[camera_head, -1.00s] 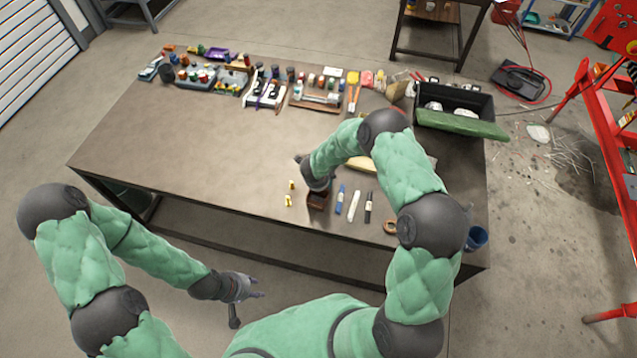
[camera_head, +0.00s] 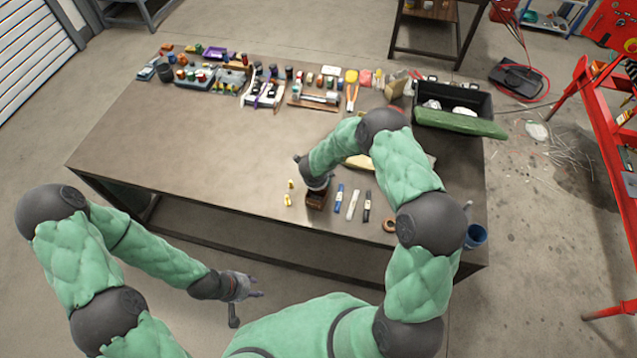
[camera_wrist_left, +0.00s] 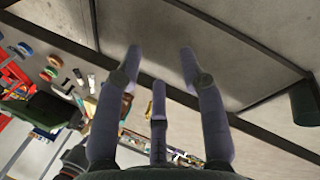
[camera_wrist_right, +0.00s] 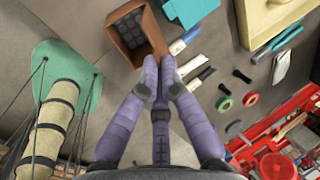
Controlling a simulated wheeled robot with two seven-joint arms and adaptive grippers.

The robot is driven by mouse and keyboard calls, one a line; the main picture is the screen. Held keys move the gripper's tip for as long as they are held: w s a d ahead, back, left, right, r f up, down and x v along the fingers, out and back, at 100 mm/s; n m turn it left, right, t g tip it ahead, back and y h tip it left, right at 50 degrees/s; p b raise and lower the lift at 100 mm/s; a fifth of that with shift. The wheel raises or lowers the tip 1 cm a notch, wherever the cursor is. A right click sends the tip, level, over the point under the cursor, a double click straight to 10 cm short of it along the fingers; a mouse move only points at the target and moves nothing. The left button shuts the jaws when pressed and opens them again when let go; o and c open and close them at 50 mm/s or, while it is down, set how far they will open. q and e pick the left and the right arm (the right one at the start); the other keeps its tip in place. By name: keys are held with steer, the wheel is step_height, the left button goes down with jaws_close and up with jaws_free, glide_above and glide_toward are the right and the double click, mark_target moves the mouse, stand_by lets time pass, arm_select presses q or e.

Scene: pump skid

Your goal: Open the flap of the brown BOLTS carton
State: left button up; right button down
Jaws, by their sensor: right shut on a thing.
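The brown carton (camera_head: 316,199) stands near the table's front edge. It also shows in the right wrist view (camera_wrist_right: 122,43), where its top is open and dark, round-ended pieces lie inside. Any lettering on it cannot be read. My right gripper (camera_wrist_right: 158,82) has its fingers together at the carton's near edge. They are shut on what looks like its flap, mostly hidden by the fingers. In the head view my right wrist covers the far side of the carton. My left gripper (camera_head: 254,290) is off the table's front edge, empty, its fingers spread in the left wrist view (camera_wrist_left: 160,75).
Two small yellow pieces (camera_head: 288,200) lie left of the carton. The table's left middle (camera_head: 200,150) is clear.

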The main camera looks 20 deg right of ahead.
arm_select(q)
steer(key=shift+w, duration=0.1)
steer(key=c, duration=0.6)
steer(key=w+d+f+m+t, duration=0.1)
steer(key=w+f+m, duration=0.1)
steer(key=w, duration=0.3)
steer(key=w+d+f+m+t, duration=0.1)
steer(key=w+f+m+t, duration=0.1)
steer(key=w+f+m, duration=0.1)
steer(key=w+d+f+m+t, duration=0.1)
steer(key=w+d+f+m, duration=0.1)
steer(key=w, duration=0.4)
steer(key=shift+w+d+f+m+t+h, duration=0.1)
steer(key=shift+w+f+m+t+h, duration=0.25)
steer(key=shift+f, duration=0.3)
jaws_close()
steer(key=w+d+f+m+t+h, duration=0.45)
steer(key=w+d+m+t, duration=0.45)
steer(key=d+m, duration=0.35)
steer(key=s+d+r+m+t+h, duration=0.25)
steer(key=s+d+m+h, duration=0.3)
steer(key=m, duration=0.35)
steer(key=x, duration=1.3)
steer(key=shift+d+r, duration=0.15)
steer(key=shift+r, duration=0.25)
